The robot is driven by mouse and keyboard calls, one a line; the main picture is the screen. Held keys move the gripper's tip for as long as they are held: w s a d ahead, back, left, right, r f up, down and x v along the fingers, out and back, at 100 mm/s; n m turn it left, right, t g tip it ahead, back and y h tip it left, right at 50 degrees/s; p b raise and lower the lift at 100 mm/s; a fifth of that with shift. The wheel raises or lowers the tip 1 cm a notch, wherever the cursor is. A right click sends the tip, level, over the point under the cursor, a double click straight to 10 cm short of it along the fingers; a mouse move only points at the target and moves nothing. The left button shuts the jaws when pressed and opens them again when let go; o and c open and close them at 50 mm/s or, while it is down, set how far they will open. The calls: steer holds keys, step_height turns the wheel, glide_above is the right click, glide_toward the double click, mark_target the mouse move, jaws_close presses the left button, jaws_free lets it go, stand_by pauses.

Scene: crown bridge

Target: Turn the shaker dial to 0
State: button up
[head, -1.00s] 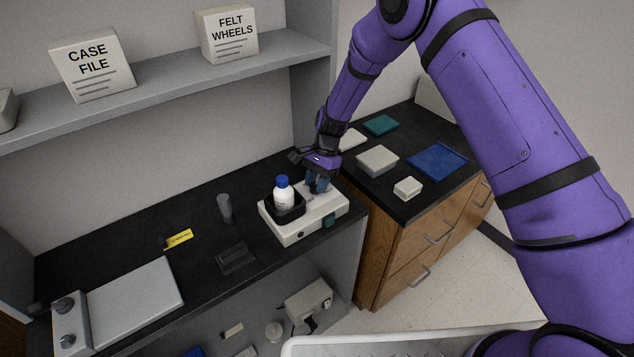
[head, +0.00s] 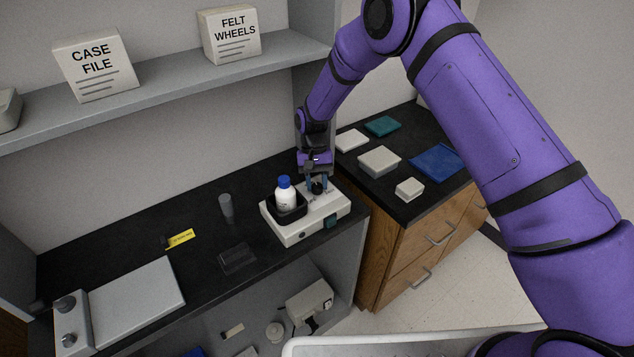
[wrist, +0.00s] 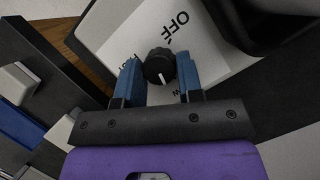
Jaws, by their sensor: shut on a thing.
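The shaker (head: 298,232) is a white box on the black bench, with a dark tray on top holding a white bottle with a blue cap (head: 285,190). Its black dial (head: 317,187) is on the top right. In the wrist view the dial (wrist: 159,66) sits between the two blue fingers, with its white pointer line toward the bottom of the picture. "OFF" is printed above it; other lettering beside it is partly hidden by the fingers. My gripper (wrist: 159,80) is shut on the dial, and it shows above the shaker in the head view (head: 317,183).
The side counter holds a beige box (head: 379,161) and a blue tray (head: 437,162). A shelf (head: 170,88) runs above the bench.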

mark_target(318, 187)
steer(key=shift+n, duration=0.5)
steer(key=o, duration=0.9)
steer(key=shift+o, duration=0.2)
steer(key=shift+r, duration=0.1)
steer(key=shift+r, duration=0.3)
step_height(318, 187, up, 2)
steer(key=shift+r, duration=0.25)
steer(key=s+d+r, duration=0.1)
steer(key=s+d, duration=0.1)
steer(key=s, duration=0.5)
steer(key=s+d, duration=0.2)
steer(key=s, duration=0.6)
steer(key=shift+s+d+r, duration=0.2)
steer(key=shift+r, duration=0.15)
